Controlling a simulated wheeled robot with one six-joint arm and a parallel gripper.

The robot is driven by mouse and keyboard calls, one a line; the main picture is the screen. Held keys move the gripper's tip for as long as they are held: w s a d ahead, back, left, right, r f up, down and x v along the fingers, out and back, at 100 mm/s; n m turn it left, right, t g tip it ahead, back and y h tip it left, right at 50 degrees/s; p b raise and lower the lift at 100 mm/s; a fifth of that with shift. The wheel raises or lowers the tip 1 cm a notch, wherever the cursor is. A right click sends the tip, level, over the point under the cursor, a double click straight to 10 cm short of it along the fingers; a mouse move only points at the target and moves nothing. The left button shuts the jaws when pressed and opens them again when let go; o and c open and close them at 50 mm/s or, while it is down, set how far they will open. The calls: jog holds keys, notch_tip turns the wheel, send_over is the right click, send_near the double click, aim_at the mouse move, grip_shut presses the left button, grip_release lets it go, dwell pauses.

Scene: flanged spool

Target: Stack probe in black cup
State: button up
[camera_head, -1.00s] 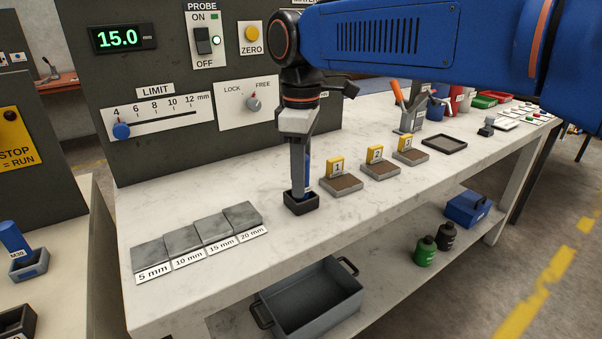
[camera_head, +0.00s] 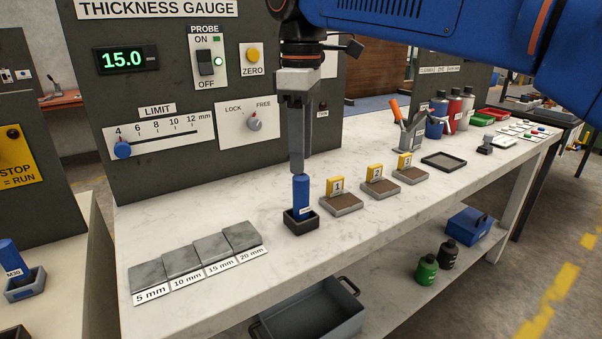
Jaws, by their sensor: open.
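The probe (camera_head: 301,192) is a blue cylinder with a small white label. It stands upright in the black cup (camera_head: 300,222), a small square holder on the white marble bench. My gripper (camera_head: 301,170) is directly above the probe, pointing down and open, with its fingertips near the probe's top. From this angle I cannot tell whether the fingertips still overlap the top of the probe. The probe's lower end is hidden inside the cup.
Numbered pads (camera_head: 343,204) with yellow tags stand right of the cup. The gauge panel (camera_head: 200,100) rises behind, reading 15.0. A dark tray (camera_head: 444,162) lies further right. Bare bench surrounds the cup's front.

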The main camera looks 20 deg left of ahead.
jog(key=shift+r, duration=1.4)
jog(key=d+f+m+t+y, duration=0.1)
jog(key=d+f+m, duration=0.3)
jog(key=d, duration=0.9)
jog(key=d+f+m+t, duration=0.1)
jog(key=d+f+m, duration=0.4)
jog(key=d, duration=0.8)
jog(key=s+d+f+m+t, duration=0.1)
jog(key=s+d+f+m, duration=0.4)
jog(key=d+f, duration=0.4)
jog(key=s+d+f+m+t+h, duration=0.1)
jog(key=s+d+f+m, duration=0.3)
jog(key=s+d+f, duration=0.3)
notch_tip(320, 180, down, 4)
jog(key=d, duration=0.3)
jog(key=shift+s+m+t, duration=0.4)
